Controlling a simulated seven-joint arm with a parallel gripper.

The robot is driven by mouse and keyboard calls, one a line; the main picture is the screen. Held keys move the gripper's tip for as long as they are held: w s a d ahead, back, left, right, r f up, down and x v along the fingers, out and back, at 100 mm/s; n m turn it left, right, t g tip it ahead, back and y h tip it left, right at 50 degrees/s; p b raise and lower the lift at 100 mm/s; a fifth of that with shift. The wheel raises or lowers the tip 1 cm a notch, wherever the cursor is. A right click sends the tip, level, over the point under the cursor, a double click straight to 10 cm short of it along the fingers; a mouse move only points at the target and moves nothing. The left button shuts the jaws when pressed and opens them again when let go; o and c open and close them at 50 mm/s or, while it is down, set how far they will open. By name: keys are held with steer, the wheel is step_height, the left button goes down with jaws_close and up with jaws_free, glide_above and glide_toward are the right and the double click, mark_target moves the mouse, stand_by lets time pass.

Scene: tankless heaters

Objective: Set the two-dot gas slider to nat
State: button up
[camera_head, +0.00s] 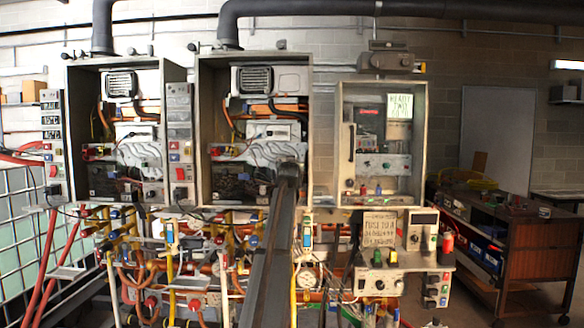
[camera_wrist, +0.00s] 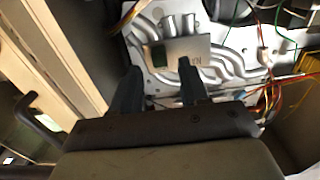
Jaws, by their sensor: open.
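In the wrist view, my gripper (camera_wrist: 159,76) is open, with its two dark fingers apart and nothing seen between them. I cannot tell contact or see any dots. In the head view, my arm reaches into the middle open heater cabinet (camera_head: 202,100); the gripper is hidden there.
A second open cabinet (camera_head: 73,110) stands left and a control cabinet (camera_head: 340,110) right. In the wrist view, silver bent pipes (camera_wrist: 222,66) surround the plate, loose coloured wires (camera_wrist: 268,92) hang at right, and a pale cabinet wall (camera_wrist: 62,60) runs along the left.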

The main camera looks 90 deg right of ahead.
steer(key=d, duration=0.3)
steer(key=shift+c, duration=0.4)
jaws_close()
stand_by(0.3)
